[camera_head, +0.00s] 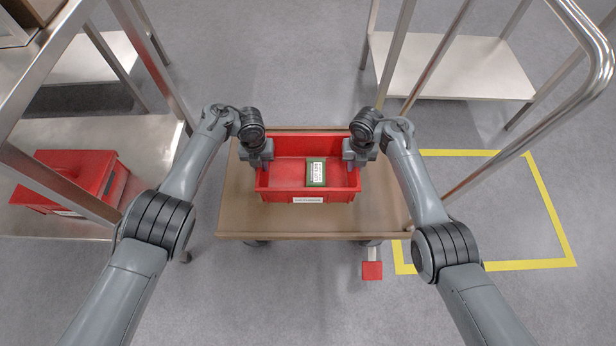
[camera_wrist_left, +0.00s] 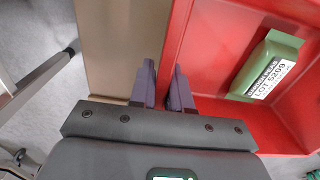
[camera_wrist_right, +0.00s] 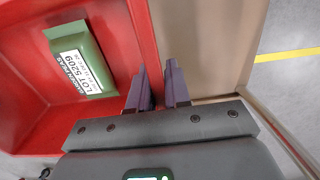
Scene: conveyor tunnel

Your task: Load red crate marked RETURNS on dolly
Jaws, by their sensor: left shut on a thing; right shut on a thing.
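The red crate (camera_head: 280,178) is on or just above the tan deck of the dolly (camera_head: 235,205), near its middle. I cannot tell whether its base touches. A white label on its front wall is too small to read. A green pack marked LOT 5209 (camera_head: 316,172) lies inside; it shows in the left wrist view (camera_wrist_left: 265,65) and right wrist view (camera_wrist_right: 80,58). My left gripper (camera_head: 262,162) is shut on the crate's left wall, with fingers either side of it. My right gripper (camera_head: 354,160) is shut on the right wall the same way.
Another red crate (camera_head: 80,178) stands on a metal shelf (camera_head: 140,145) at the left. A metal rack (camera_head: 460,65) stands at the back right. A yellow floor outline (camera_head: 555,215) lies right of the dolly. A red pedal (camera_head: 372,270) sticks out at the dolly's front.

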